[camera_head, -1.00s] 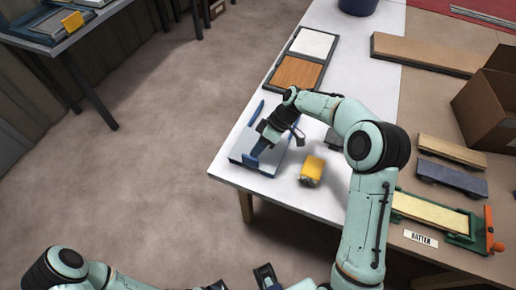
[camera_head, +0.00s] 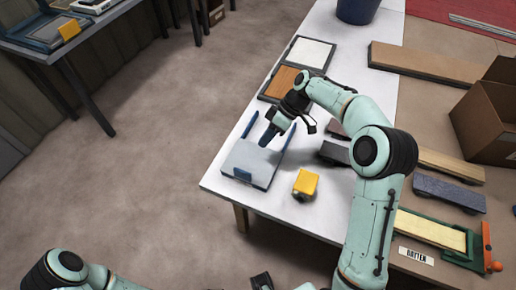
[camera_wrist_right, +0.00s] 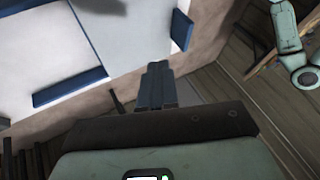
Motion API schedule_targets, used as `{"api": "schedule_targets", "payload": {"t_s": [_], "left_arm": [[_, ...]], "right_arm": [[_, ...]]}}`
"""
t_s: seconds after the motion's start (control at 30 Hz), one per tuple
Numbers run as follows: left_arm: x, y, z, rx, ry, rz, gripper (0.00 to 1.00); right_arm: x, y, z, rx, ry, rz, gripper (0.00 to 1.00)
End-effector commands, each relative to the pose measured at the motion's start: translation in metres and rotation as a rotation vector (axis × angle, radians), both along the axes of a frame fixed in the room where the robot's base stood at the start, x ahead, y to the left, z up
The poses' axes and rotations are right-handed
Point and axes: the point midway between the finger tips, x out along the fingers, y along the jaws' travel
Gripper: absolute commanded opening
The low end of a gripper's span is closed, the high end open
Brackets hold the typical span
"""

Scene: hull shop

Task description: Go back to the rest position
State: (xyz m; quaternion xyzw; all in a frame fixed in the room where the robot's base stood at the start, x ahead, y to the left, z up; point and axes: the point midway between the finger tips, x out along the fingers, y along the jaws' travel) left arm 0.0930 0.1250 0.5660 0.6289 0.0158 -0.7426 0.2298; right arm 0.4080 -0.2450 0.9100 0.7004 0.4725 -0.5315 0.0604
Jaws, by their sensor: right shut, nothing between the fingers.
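My right gripper (camera_head: 267,138) is shut and empty, just above the back part of a pale grey tray (camera_head: 255,163) with blue strips on its edges. In the right wrist view its dark fingers (camera_wrist_right: 157,86) are together with nothing between them. The pale tray (camera_wrist_right: 135,30) and its blue strips (camera_wrist_right: 70,87) show beyond them, apart from the fingertips. My left arm comes in at the lower left of the head view. A dark piece (camera_head: 262,281) at the bottom edge may be part of my left gripper; its jaws cannot be made out.
A yellow block-like item (camera_head: 305,184) stands on the white table (camera_head: 226,190) right of the tray. A two-part frame (camera_head: 278,84) lies behind it. Planks (camera_head: 425,58), a cardboard box (camera_head: 485,125) and a green-orange fixture (camera_head: 435,232) lie right.

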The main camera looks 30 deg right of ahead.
Motion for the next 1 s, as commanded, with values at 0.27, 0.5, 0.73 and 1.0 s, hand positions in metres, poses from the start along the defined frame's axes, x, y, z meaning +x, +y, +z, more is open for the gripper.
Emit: {"api": "schedule_targets", "payload": {"t_s": [0.27,0.5,0.73,1.0], "left_arm": [[0.002,0.0,0.004,0.0,-0.003,-0.001,0.98],[0.002,0.0,0.004,0.0,-0.003,-0.001,0.98],[0.026,0.0,0.054,-0.001,-0.03,0.0,0.98],[0.115,0.0,0.14,0.0,-0.135,-0.002,0.98]], "right_arm": [[0.0,-0.018,0.023,-0.001,0.002,-0.002,0.0],[0.0,-0.019,0.025,-0.001,0.001,-0.002,0.0],[0.015,-0.019,0.083,-0.001,-0.028,-0.002,0.0],[0.064,-0.018,0.196,-0.001,-0.128,-0.002,0.0]]}}
